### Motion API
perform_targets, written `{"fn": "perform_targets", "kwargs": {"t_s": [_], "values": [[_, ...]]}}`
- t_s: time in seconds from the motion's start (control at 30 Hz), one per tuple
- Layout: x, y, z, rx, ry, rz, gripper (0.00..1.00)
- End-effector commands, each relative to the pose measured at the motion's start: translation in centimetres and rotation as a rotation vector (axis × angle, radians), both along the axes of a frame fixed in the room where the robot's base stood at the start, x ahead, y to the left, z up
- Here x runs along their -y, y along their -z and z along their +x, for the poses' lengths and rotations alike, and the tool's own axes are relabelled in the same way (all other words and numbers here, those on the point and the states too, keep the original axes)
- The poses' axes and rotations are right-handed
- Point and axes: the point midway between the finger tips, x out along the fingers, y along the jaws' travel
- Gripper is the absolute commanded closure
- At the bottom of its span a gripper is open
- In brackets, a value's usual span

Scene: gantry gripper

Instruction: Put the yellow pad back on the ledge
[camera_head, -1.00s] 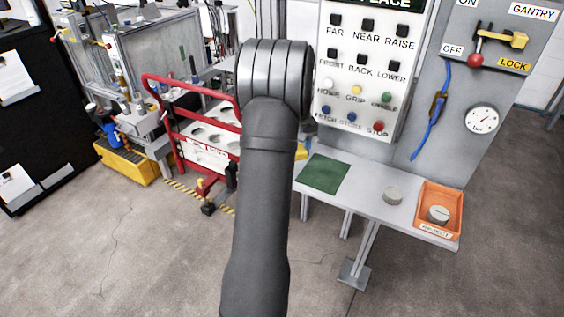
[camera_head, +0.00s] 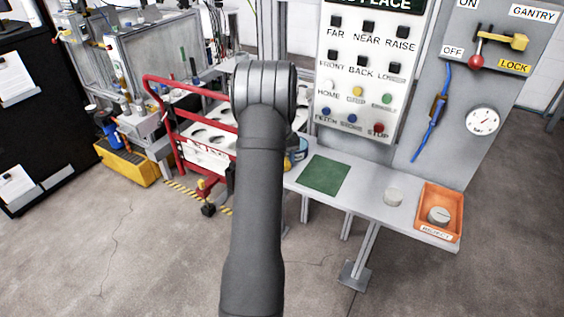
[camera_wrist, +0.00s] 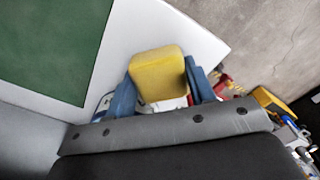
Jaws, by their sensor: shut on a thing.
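The yellow pad (camera_wrist: 160,75) is a rounded block held between the two blue fingers of my gripper (camera_wrist: 162,84) in the wrist view. The pad and fingers show over or near the end of the pale ledge (camera_wrist: 150,28); I cannot tell whether the pad touches it. In the head view, the ledge (camera_head: 367,197) runs below the button panel. My arm hides most of the gripper there, and only a bit of blue shows to the right of the arm.
A green mat (camera_head: 324,174) lies on the ledge. A red-railed cart (camera_head: 178,120) stands left of my arm. The button panel (camera_head: 362,70) rises behind the ledge.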

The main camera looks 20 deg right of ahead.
Motion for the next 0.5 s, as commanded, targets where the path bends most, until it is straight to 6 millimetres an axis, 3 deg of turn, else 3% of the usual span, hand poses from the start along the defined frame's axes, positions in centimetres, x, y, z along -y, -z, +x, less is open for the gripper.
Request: {"fn": "perform_targets", "kwargs": {"t_s": [0.1, 0.13, 0.23, 0.5], "values": [[0.0, 0.32, -0.01, -0.001, 0.0, 0.0, 0.72], [0.0, 0.36, -0.01, 0.0, 0.0, 0.0, 0.49], [0.01, 0.31, 0.0, 0.0, 0.0, 0.0, 0.29], [0.01, 0.25, 0.0, 0.0, 0.0, 0.0, 0.29]]}}
